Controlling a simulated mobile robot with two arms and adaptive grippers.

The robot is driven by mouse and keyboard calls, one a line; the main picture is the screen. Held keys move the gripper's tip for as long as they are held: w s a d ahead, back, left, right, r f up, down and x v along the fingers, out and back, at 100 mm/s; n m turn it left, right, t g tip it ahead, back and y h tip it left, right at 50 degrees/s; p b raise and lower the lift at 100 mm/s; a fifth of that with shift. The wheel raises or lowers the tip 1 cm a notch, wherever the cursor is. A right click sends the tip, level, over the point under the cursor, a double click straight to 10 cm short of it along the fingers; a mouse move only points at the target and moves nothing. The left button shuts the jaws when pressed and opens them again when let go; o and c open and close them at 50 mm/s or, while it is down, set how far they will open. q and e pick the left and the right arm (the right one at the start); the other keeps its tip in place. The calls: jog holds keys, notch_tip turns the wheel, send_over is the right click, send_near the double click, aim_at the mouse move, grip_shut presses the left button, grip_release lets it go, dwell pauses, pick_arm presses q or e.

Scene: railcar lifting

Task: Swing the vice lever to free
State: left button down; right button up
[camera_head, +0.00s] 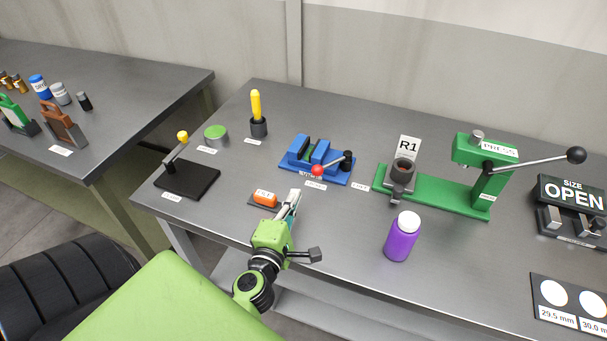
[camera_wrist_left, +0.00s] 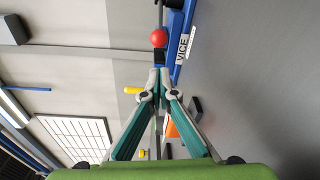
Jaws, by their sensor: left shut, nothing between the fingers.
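The blue vice (camera_head: 316,158) stands on the grey bench in the middle of the head view. Its lever ends in a red ball (camera_head: 317,171) at the vice's front; a black pivot knob (camera_head: 346,160) is at the right end. In the left wrist view the red ball (camera_wrist_left: 159,38) is ahead of the fingertips, beside the VICE label (camera_wrist_left: 184,45). My left gripper (camera_head: 294,197) is in front of the vice, pointing toward it. Its fingers (camera_wrist_left: 160,72) are shut and empty, apart from the ball. My right gripper is not in view.
An orange-handled item (camera_head: 265,199) lies close to the left of my gripper. A purple bottle (camera_head: 402,238) and the green press (camera_head: 437,193) stand to the right. A black plate with a yellow-knobbed lever (camera_head: 187,180) is at left. Bare bench lies between vice and bottle.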

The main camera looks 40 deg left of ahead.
aim_at(332, 164)
pick_arm(q)
jog(key=shift+w+a+r, duration=0.1)
jog(key=shift+w, duration=0.25)
jog(key=p+x, duration=0.1)
jog(key=x, duration=0.6)
jog(key=shift+w+p, duration=0.35)
jog(key=shift+x, duration=0.85)
jog(key=shift+a, duration=0.1)
